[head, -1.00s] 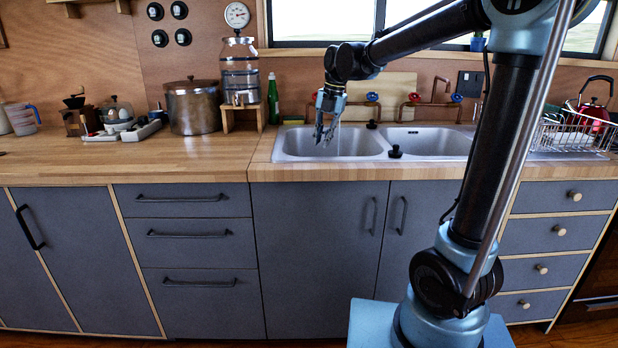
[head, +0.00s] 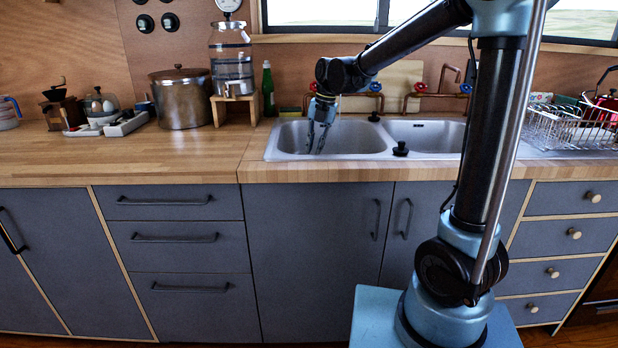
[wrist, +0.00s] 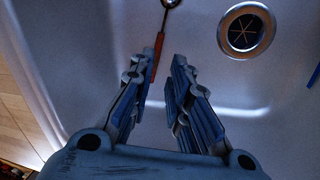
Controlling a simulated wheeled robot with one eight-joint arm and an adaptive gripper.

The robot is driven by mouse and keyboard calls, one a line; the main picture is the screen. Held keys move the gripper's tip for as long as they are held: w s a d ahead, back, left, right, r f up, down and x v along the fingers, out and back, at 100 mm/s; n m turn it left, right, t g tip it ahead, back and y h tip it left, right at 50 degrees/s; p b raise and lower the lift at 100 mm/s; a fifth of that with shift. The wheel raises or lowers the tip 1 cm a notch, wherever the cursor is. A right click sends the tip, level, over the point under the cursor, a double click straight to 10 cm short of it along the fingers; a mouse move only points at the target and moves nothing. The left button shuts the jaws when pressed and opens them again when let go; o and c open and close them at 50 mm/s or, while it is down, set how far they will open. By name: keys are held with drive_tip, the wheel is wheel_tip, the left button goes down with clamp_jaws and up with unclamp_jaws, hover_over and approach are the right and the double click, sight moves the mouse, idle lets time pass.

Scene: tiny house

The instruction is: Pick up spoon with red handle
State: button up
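The spoon with the red handle (wrist: 155,60) lies in the sink in the wrist view. Its metal part (wrist: 172,4) points to the top edge of the picture and is partly cut off. The lower handle end runs down beside the left finger. My gripper (wrist: 166,62) is open, its two fingers apart, with nothing seen held between them. In the head view my gripper (head: 318,138) points down into the left sink basin (head: 350,142). The spoon is not visible there.
A drain (wrist: 246,30) is at the upper right in the wrist view. Basin walls surround the gripper. In the head view, taps (head: 374,88) stand behind the sink, a green bottle (head: 268,88) to the left, and a dish rack (head: 572,122) to the right.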

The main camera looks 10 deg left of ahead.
drive_tip(key=f, duration=0.3)
drive_tip(key=a+f, duration=0.1)
drive_tip(key=f, duration=0.2)
drive_tip(key=a+f, duration=0.1)
drive_tip(key=f, duration=0.2)
drive_tip(key=shift+s+a+f, duration=0.1)
drive_tip(key=shift+s+f, duration=0.05)
drive_tip(key=shift+f, duration=0.2)
clamp_jaws()
